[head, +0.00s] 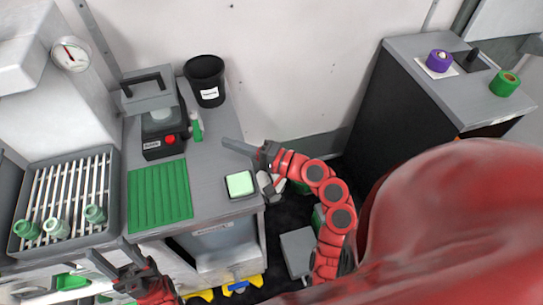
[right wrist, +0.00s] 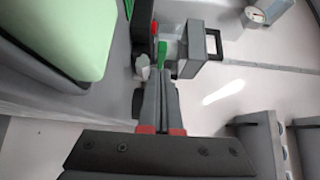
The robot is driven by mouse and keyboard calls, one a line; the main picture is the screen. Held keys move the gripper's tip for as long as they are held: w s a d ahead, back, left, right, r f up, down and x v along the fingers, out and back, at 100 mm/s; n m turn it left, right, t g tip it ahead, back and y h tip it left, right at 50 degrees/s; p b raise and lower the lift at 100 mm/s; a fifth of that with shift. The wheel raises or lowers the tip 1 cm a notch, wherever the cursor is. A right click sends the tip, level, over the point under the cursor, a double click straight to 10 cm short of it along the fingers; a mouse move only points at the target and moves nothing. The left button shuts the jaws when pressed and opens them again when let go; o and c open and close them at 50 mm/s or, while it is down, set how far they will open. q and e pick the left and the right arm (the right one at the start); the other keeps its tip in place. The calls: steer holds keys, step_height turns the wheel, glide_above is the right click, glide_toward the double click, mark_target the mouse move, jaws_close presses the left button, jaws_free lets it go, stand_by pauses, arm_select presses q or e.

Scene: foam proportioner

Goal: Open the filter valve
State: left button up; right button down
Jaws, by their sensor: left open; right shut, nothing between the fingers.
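I cannot tell for certain which part is the filter valve. A small green and white upright piece (head: 196,127) stands on the grey counter (head: 215,160), just right of a black device (head: 160,120) with a red button. In the right wrist view a green piece (right wrist: 163,60) shows beyond the fingertips, partly hidden. My right gripper (head: 238,147) is shut and empty over the counter's right edge, pointing left toward that piece, with a visible gap. It also shows in the right wrist view (right wrist: 157,85). My left gripper (head: 120,262) is open at the bottom left, in front of the counter.
A dark cabinet (head: 410,85) holds purple and green rolls.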

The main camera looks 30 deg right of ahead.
steer(key=b+v, duration=0.1)
steer(key=v, duration=1.1)
